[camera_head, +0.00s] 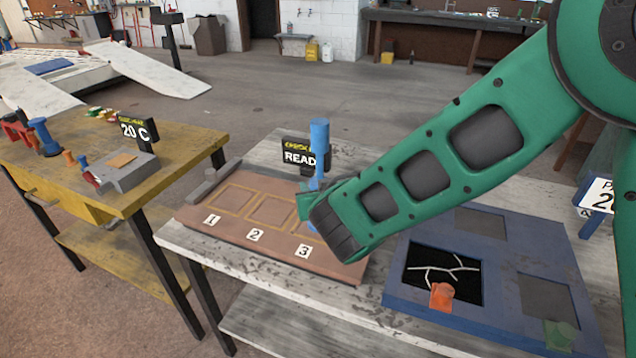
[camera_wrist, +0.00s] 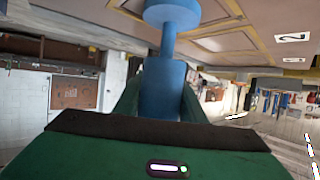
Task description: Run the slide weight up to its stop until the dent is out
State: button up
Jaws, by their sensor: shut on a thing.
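My gripper (camera_wrist: 160,105) is shut on a blue slide tool (camera_head: 319,145), which stands upright over the brown panel (camera_head: 225,230) near the label 3. In the wrist view the fingers close around its thick blue cylinder (camera_wrist: 165,88). A thinner neck runs from there to a wide blue end (camera_wrist: 172,12) against or close to the panel. I cannot tell which part is the slide weight or where its stop is. In the head view my gripper hides the tool's middle. A bit of blue shows at the panel below. The dent is not visible.
A sign reading READ, partly covered, (camera_head: 299,158) stands behind the tool. A blue frame (camera_head: 395,300) with a cracked dark pane and an orange piece (camera_head: 441,296) lies to the right. A yellow bench (camera_head: 190,150) at left holds a grey box (camera_head: 125,172) and another blue tool (camera_head: 45,138).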

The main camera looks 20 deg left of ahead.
jog(key=shift+f, duration=1.05)
jog(key=o, duration=1.5)
jog(key=shift+c, duration=0.2)
jog(key=v, duration=1)
jog(key=shift+s+d, duration=0.2)
jog(key=shift+s, duration=0.05)
